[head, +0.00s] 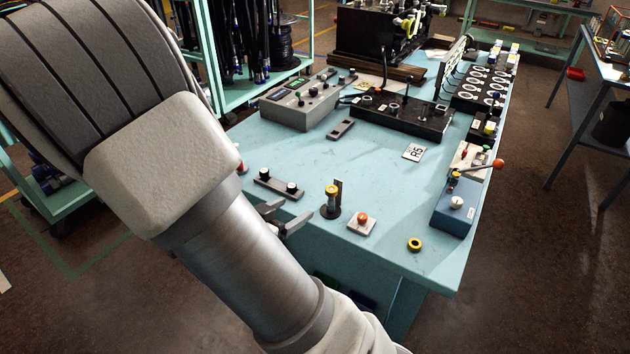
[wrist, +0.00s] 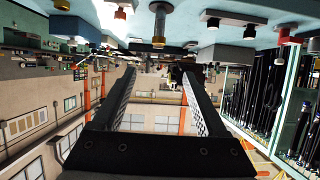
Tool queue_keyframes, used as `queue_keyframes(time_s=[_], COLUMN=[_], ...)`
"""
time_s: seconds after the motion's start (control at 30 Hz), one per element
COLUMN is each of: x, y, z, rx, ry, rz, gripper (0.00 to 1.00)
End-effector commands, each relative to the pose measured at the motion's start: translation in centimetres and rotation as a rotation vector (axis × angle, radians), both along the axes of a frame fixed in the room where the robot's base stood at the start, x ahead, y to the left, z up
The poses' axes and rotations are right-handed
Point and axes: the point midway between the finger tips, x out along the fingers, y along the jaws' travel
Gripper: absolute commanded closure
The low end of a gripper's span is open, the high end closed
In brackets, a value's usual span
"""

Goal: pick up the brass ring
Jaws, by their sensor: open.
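The brass ring (head: 415,244) is a small yellow ring with a dark centre. It lies on the pale blue table (head: 385,262) near its front right corner in the head view. In the wrist view, which is upside down, a small yellow and dark piece at the top left edge may be the ring. My gripper (head: 285,218) is open and empty at the table's front edge, well left of the ring. My arm partly hides it in the head view. In the wrist view its two fingers (wrist: 157,80) stand apart with nothing between them.
A white plate with an orange button (head: 362,220) and a dark post with a yellow band (head: 332,203) stand between my gripper and the ring. The table's middle is mostly clear.

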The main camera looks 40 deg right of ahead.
Motion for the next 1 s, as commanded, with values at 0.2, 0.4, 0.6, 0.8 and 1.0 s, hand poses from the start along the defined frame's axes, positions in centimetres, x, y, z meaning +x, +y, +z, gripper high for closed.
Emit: queue_keyframes(time_s=[0.2, 0.4, 0.6, 0.8, 1.0], x=[0.8, 2.3, 3.6, 4.1, 5.2], y=[-3.0, -6.8, -9.7, -10.8, -13.0], z=[-1.3, -3.0, -4.3, -4.7, -6.1], rx=[-0.02, -0.019, -0.016, -0.016, -0.016], ry=[0.002, 0.002, 0.0, 0.001, 0.002], rz=[-0.018, -0.017, -0.015, -0.012, -0.014], gripper=[0.25, 0.25, 0.25, 0.25, 0.25])
